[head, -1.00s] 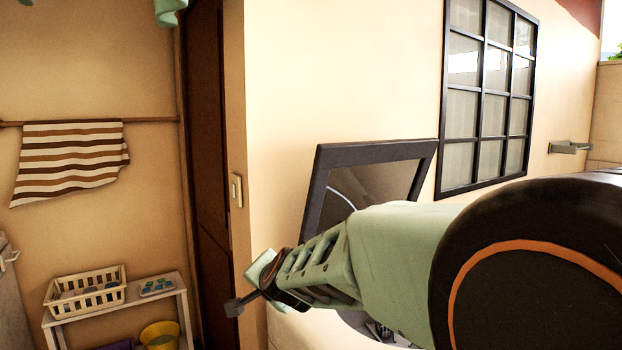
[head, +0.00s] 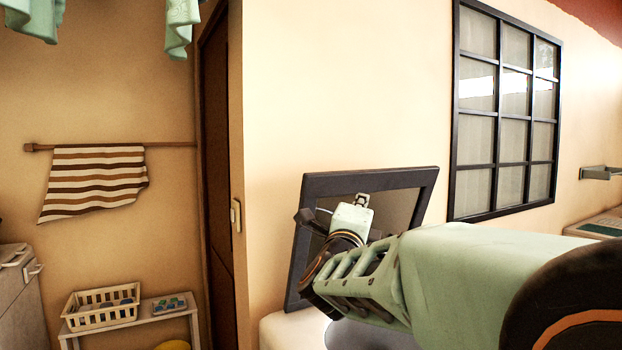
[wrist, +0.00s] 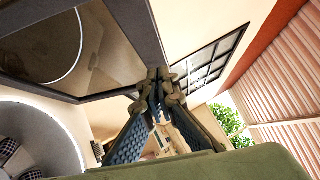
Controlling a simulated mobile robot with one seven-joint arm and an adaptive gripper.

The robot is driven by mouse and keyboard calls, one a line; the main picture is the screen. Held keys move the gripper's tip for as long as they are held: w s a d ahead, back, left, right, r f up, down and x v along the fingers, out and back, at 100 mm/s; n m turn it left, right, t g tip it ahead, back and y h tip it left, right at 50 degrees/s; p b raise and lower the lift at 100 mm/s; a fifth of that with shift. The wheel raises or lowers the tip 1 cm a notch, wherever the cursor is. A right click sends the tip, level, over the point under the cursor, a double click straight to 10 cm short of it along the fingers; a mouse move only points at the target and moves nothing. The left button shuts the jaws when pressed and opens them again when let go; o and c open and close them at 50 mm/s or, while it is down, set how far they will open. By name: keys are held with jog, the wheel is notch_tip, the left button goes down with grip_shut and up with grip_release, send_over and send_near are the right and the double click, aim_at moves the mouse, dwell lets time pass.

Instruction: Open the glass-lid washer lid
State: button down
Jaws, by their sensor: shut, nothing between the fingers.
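The washer lid has a dark square frame (head: 372,180) around a glass pane (head: 401,208). It stands raised, tilted steeply up against the wall side, in the head view. In the wrist view the lid frame (wrist: 122,88) fills the upper left. Below it is the washer's white round opening (wrist: 57,112), with checked cloth (wrist: 12,158) inside. My gripper (head: 361,199) is in front of the lid in the head view. In the wrist view its fingertips (wrist: 160,76) are together and empty, beside the lid frame's corner; I cannot tell whether they touch it.
A barred window (head: 507,110) is on the wall behind to the right. A white shelf (head: 168,310) with a basket (head: 100,310) stands at the left, below a striped towel (head: 95,180). A brown door (head: 216,150) is left of the washer.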

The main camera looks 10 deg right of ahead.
jog(key=p, duration=0.4)
send_near(359, 177)
jog(key=w+d+r, duration=0.2)
jog(key=w+d, duration=0.1)
jog(key=w, duration=0.1)
jog(key=shift+w+r, duration=0.1)
jog(key=shift+w, duration=0.45)
jog(key=shift+r+p, duration=0.1)
jog(key=shift+p, duration=0.25)
